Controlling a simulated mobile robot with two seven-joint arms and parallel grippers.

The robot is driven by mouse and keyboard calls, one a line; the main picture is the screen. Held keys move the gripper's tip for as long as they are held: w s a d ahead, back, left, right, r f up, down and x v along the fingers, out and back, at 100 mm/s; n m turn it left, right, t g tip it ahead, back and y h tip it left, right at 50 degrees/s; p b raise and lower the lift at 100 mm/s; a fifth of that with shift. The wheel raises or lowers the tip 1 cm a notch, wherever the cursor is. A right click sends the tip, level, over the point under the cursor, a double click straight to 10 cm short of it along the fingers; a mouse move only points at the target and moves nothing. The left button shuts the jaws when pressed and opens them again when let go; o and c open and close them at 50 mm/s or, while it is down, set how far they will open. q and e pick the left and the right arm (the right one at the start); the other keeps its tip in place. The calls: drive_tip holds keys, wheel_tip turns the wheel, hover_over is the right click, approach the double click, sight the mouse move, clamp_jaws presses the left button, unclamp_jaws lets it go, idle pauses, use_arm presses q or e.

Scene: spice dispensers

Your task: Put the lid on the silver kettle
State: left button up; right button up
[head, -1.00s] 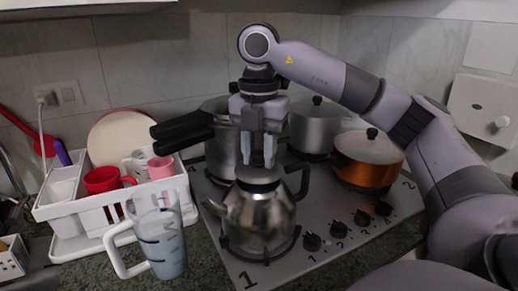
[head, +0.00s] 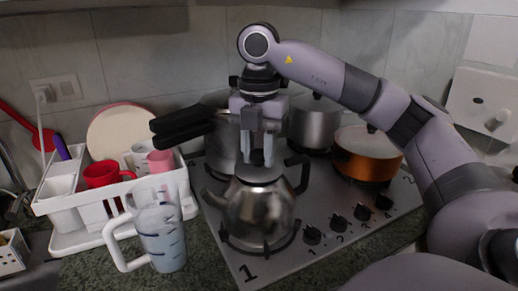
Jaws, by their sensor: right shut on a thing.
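The silver kettle (head: 258,215) stands upright on the front left burner of the hob, its spout to the left and its dark handle to the right. My right gripper (head: 257,158) points straight down over its top. Its fingers are shut on the dark knob of the kettle lid (head: 258,174). The silver lid sits at the kettle's mouth, and no gap shows between them; whether it is fully seated I cannot tell. My left gripper is not in view.
A pot with black handles (head: 222,150) stands behind the kettle. A steel pot (head: 314,124) and a copper pot (head: 366,160) are at the back right. A measuring jug (head: 162,238) and a white dish rack (head: 130,210) stand to the left.

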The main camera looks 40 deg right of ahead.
drive_tip(key=shift+f, duration=0.1)
idle(0.3)
drive_tip(key=shift+f, duration=0.3)
drive_tip(key=o, duration=1.6)
drive_tip(key=shift+r, duration=0.1)
